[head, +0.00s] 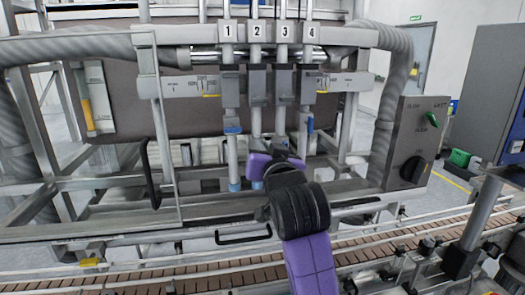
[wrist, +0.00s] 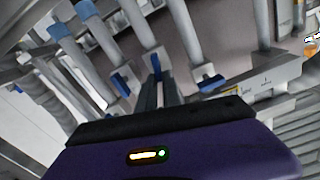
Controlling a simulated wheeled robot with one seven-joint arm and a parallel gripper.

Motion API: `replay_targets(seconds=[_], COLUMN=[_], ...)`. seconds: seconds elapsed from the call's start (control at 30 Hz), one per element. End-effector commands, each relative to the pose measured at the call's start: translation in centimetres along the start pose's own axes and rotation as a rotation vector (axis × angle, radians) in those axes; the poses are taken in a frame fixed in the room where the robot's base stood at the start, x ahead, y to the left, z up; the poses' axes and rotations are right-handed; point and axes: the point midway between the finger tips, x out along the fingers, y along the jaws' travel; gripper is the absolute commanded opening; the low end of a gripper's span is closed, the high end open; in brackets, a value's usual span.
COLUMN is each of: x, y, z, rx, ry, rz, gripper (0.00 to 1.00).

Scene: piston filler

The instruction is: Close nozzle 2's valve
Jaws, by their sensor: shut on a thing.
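Nozzle 2 (head: 256,119) is a grey vertical tube under the white label "2" (head: 256,31) in the head view. My purple and black gripper (head: 268,146) is in front of the lower parts of nozzles 2 and 3 and hides their valve handles there. In the wrist view my gripper's dark fingers (wrist: 166,92) are closed on a blue valve handle (wrist: 156,66). From its place in the head view this looks like nozzle 2's handle; its exact angle is hard to tell.
Neighbouring tubes stand close to my gripper. A rail and conveyor (head: 180,278) run below. A control box (head: 411,143) is at right.

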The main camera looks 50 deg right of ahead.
Motion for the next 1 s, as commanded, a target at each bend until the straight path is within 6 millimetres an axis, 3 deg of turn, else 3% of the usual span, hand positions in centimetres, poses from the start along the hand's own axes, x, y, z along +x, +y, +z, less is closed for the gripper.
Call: replay_targets(seconds=[1.0], x=[0.0], y=[1.6], z=[1.1], rx=[0.963], ry=[0.001], rz=[-0.002], gripper=[0.0])
